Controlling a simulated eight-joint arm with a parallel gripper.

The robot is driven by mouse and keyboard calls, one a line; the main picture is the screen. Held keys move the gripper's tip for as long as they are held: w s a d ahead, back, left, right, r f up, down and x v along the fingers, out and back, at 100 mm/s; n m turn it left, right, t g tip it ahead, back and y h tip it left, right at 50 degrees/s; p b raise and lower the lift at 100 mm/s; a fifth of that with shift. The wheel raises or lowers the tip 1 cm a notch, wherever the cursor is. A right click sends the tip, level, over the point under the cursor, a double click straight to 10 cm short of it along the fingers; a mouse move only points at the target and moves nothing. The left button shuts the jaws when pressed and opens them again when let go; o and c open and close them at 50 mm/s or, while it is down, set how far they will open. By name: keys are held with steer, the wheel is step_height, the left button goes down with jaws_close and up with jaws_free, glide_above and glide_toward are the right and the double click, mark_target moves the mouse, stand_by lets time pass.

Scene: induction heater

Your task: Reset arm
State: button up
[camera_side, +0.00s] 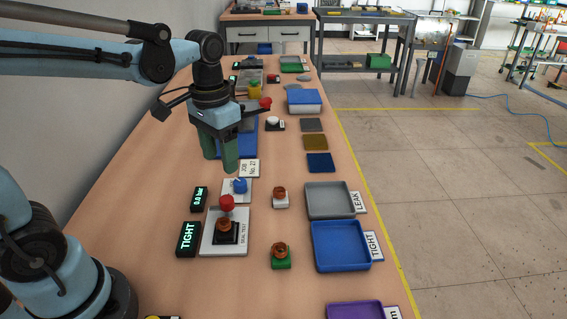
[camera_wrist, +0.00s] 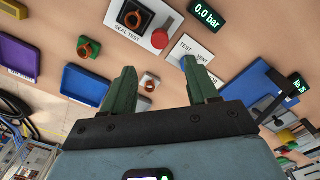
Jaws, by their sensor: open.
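My gripper (camera_side: 221,160) is open and empty, with its two green fingers apart and pointing down above the bench. In the wrist view the fingers (camera_wrist: 160,88) show with a gap between them. Below and nearer in the side view is the seal test station (camera_side: 210,240), a white plate with a copper-coloured fitting (camera_side: 223,225) on a black seat and a red button (camera_side: 227,202). A display reads TIGHT (camera_side: 187,238) and another reads 0.0 bar (camera_side: 199,198). A blue knob (camera_side: 240,185) sits just behind the station.
Copper-coloured fittings stand on a white block (camera_side: 281,202) and a green block (camera_side: 281,263). A grey LEAK tray (camera_side: 329,212), a blue TIGHT tray (camera_side: 340,262) and a purple tray (camera_side: 355,311) line the right edge. A blue panel (camera_side: 241,143) lies behind my gripper.

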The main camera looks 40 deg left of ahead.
steer(key=shift+r, duration=0.6)
steer(key=shift+s, duration=0.1)
steer(key=s+t, duration=0.1)
steer(key=t, duration=0.1)
steer(key=s+d+f+t, duration=0.1)
steer(key=t, duration=0.1)
steer(key=f+t, duration=0.1)
steer(key=t, duration=0.2)
steer(key=shift+s+d, duration=0.2)
steer(key=shift+s, duration=0.2)
